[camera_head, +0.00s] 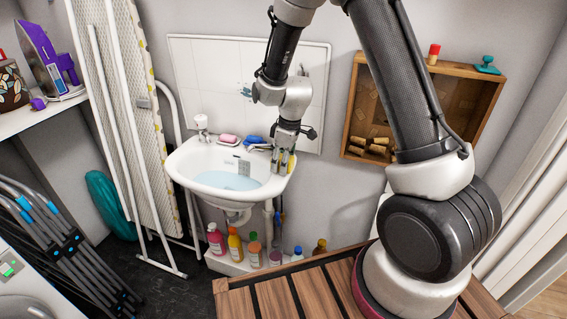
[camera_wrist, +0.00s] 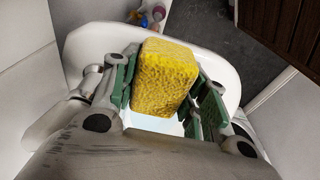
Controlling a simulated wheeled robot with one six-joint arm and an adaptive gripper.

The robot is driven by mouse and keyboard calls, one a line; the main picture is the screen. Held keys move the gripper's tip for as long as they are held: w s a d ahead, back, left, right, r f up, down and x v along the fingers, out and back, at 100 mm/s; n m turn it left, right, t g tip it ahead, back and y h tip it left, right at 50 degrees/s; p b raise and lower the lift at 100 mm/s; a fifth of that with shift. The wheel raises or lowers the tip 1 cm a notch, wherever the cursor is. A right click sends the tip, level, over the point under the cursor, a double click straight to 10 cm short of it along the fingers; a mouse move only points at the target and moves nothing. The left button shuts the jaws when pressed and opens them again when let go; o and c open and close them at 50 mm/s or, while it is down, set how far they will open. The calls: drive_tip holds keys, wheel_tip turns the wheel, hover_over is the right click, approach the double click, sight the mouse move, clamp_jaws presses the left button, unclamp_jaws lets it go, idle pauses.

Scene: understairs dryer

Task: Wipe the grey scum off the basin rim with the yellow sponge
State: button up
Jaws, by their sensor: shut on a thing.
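My gripper (camera_head: 287,158) is at the right side of the white basin (camera_head: 192,172), above its rim. It is shut on the yellow sponge (camera_wrist: 165,76); the sponge also shows at the fingertips in the head view (camera_head: 288,163). In the wrist view the green finger pads of my gripper (camera_wrist: 160,95) stand on both sides of the sponge, with the basin rim (camera_wrist: 222,68) behind it. I cannot tell whether the sponge touches the rim. Pale blue water (camera_head: 226,180) lies in the basin. I cannot make out the grey scum on the rim; the gripper and sponge hide part of it.
A pink soap (camera_head: 229,138) and a blue item (camera_head: 253,140) lie on the basin's back ledge beside the tap (camera_head: 201,125). Several bottles (camera_head: 235,245) stand below. A wooden box shelf (camera_head: 440,115) hangs at right, and an ironing board (camera_head: 135,110) leans at left.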

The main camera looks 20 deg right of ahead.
drive_tip(key=shift+w+a, duration=0.25)
drive_tip(key=shift+a, duration=0.1)
drive_tip(key=shift+w+a, duration=0.25)
drive_tip(key=shift+a, duration=0.05)
drive_tip(key=shift+w+a+r, duration=0.15)
drive_tip(key=shift+r, duration=3.8)
drive_tip(key=shift+r, duration=0.15)
